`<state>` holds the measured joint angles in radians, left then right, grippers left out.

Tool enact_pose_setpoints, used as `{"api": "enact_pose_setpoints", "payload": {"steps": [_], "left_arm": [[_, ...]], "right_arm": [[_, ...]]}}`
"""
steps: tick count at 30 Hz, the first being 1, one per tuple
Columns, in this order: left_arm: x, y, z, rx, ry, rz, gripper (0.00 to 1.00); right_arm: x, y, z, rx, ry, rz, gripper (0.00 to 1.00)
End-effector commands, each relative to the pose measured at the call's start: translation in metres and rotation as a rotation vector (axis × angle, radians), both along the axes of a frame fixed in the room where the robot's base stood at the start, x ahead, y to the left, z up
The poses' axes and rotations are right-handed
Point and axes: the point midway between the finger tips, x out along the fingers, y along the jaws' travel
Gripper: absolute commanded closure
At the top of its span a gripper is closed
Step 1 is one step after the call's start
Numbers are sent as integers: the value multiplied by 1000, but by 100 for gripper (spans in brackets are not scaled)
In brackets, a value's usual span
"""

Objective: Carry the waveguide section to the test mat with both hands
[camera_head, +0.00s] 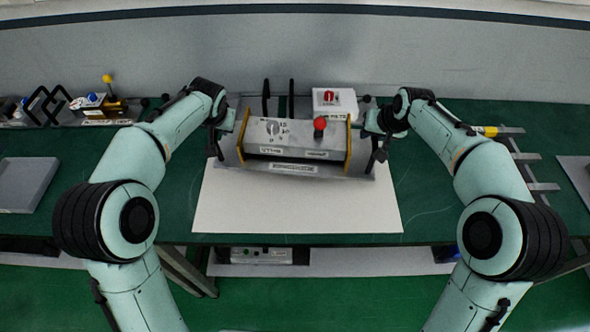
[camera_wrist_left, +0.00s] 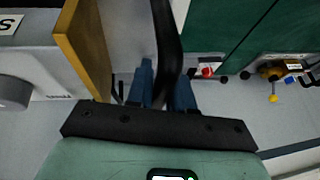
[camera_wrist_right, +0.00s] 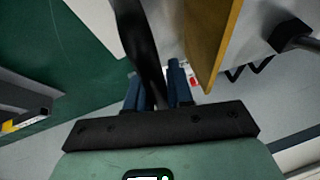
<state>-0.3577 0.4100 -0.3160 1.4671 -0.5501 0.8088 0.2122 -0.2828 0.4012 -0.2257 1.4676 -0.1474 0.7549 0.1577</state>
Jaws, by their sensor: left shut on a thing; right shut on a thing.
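The waveguide section (camera_head: 262,132) is a grey box with yellow end plates, a knob, a red ball and a wide grey base. It is in the middle of the head view, over the back part of the white test mat (camera_head: 298,212). I cannot tell whether its base touches the mat. My left gripper (camera_head: 222,133) is shut on the black handle at its left end, also seen in the left wrist view (camera_wrist_left: 166,40). My right gripper (camera_head: 377,130) is shut on the black handle at its right end, which also shows in the right wrist view (camera_wrist_right: 137,40).
A white box with a red knob (camera_head: 334,101) stands just behind the section on the green bench (camera_head: 430,205). A yellow-topped device (camera_head: 107,104) is at the back left, and a grey slab (camera_head: 25,184) lies at the left. A metal rack (camera_head: 530,165) is at the right.

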Motion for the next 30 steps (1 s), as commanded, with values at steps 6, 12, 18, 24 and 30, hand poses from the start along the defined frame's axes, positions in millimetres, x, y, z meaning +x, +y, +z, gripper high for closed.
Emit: {"api": "enact_pose_setpoints", "payload": {"steps": [6,12,18,24,30], "left_arm": [[0,0,0,0,-3,-1,100],[0,0,1,0,-4,-1,100],[-1,0,-3,0,-2,0,100],[-7,0,-20,0,-1,0,100],[-14,0,-41,0,-1,0,100]], "right_arm": [[0,0,0,1,-3,0,100],[0,0,1,1,-4,0,100],[-1,0,-3,1,-4,0,100],[-7,0,-20,1,-1,0,100],[-14,0,-40,1,-2,0,100]]}}
